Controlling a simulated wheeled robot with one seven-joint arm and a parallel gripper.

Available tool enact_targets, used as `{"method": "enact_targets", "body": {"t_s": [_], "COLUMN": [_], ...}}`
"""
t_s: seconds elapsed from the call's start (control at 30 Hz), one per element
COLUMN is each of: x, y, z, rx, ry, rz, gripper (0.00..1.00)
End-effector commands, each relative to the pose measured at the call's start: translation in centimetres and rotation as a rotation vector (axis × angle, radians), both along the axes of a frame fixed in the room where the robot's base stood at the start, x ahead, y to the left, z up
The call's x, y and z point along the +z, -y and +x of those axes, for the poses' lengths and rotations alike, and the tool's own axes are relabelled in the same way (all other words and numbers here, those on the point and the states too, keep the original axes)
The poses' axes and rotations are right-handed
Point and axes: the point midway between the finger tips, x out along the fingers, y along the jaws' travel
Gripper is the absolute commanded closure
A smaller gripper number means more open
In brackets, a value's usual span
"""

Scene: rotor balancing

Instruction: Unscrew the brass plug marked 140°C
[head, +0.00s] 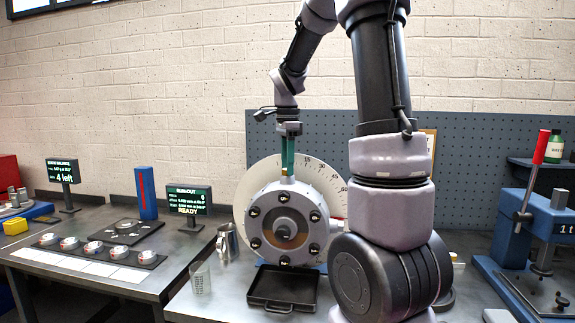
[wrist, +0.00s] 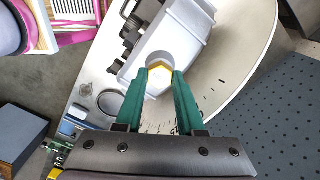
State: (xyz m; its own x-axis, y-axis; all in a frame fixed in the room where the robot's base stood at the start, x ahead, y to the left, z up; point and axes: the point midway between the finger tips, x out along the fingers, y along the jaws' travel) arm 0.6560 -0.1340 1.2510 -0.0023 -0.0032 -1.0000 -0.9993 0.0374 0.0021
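A yellow brass hex plug (wrist: 160,79) sits between the two green fingertips of my gripper (wrist: 160,73) in the wrist view.
A black open tray (head: 283,289) lies below the housing. A metal jug (head: 228,242) and a glass beaker (head: 200,278) stand to its left. A large graduated dial (head: 318,178) stands behind. A blue press (head: 535,225) is at the right.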

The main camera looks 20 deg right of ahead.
Motion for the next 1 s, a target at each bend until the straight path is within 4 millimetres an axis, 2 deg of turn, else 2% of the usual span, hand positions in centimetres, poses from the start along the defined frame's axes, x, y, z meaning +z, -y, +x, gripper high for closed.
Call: {"method": "enact_targets", "body": {"t_s": [0.03,0.07,0.1,0.27,1.0], "x": [0.0,0.0,0.0,0.01,0.12], "y": [0.0,0.0,-0.01,-0.01,-0.03], "z": [0.0,0.0,0.0,0.0,0.02], "rx": [0.0,0.001,0.001,0.043,1.169], "ry": [0.0,0.0,0.0,0.0,-0.004], "rz": [0.0,0.0,0.0,0.0,0.004], "gripper": [0.85,0.97,1.0,1.0,1.0]}}
